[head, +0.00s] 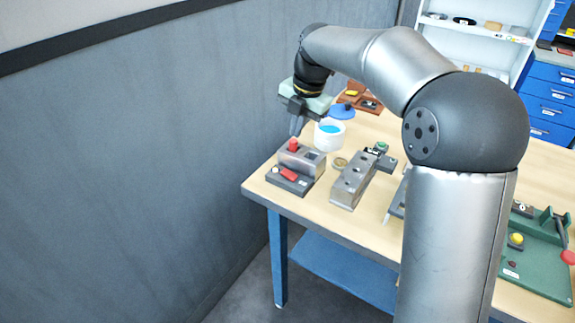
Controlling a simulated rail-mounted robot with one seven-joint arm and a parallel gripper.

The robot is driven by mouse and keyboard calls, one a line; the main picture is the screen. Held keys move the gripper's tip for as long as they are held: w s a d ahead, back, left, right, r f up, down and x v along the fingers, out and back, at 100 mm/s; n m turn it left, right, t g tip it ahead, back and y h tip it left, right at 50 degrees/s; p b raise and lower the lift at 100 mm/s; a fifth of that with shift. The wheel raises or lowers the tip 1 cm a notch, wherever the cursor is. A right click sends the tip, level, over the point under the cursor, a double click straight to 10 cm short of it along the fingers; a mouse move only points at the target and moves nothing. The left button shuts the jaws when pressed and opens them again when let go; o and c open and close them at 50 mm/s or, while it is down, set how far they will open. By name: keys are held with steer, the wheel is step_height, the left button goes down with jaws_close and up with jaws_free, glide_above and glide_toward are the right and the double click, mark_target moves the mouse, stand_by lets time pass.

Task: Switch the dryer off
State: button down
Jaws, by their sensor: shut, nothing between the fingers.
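My gripper (295,131) is shut and empty, pointing down at the left end of the table. Its fingertips are just above a red knob (293,145) on top of a grey metal box unit (299,160); I cannot tell whether they touch it. The unit has a dark base with a red lever or tag (289,174) at the front and a dark square on its top. No label shows, so I cannot tell for sure that this unit is the dryer. Whether it is on or off does not show.
A white pot (329,137) with blue inside stands right behind the unit. A grey block with holes (352,183) and a green-topped device (381,149) stand to the right. A green fixture (535,262) is at far right. The wall (130,150) is close on the left.

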mark_target(286, 173)
steer(key=p+x, duration=0.1)
steer(key=x, duration=1.3)
steer(key=shift+d+p, duration=0.1)
steer(key=shift+p, duration=0.25)
